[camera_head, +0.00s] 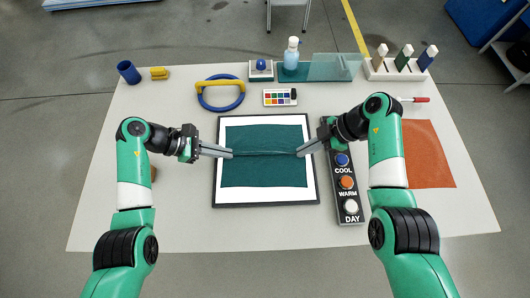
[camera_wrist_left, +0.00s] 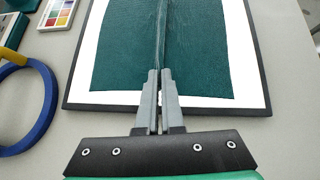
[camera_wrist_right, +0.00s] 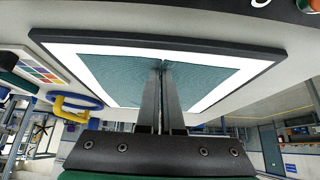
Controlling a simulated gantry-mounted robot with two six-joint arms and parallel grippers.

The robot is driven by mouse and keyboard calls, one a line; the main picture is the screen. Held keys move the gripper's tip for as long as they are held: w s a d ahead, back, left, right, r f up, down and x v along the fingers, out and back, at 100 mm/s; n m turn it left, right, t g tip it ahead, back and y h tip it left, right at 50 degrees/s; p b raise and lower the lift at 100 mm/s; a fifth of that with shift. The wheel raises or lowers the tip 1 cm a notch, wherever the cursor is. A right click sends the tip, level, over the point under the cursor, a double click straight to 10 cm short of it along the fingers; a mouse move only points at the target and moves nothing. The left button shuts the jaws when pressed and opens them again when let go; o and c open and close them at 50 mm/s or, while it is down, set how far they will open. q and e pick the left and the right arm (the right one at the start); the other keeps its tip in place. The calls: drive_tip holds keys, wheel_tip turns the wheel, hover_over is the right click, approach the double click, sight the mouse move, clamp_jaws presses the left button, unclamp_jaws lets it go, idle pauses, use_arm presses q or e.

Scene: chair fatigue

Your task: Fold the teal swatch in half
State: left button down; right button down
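The teal swatch (camera_head: 264,172) lies spread on a white panel with a black frame (camera_head: 264,205). A raised crease runs across its middle from left to right, between my two grippers. My left gripper (camera_head: 231,153) is at the swatch's left edge; in the left wrist view its fingers (camera_wrist_left: 158,72) are nearly together with the pinched ridge of cloth between the tips. My right gripper (camera_head: 299,153) is at the right edge; in the right wrist view its fingers (camera_wrist_right: 163,68) close on the cloth at the crease. The rest of the swatch looks flat.
A button strip (camera_head: 346,200) marked COOL, WARM and DAY stands right of the panel, under my right arm. An orange cloth (camera_head: 428,155) lies further right. A blue ring with a yellow handle (camera_head: 220,95) and a colour chart (camera_head: 280,97) lie behind. The front table is clear.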

idle(0.5)
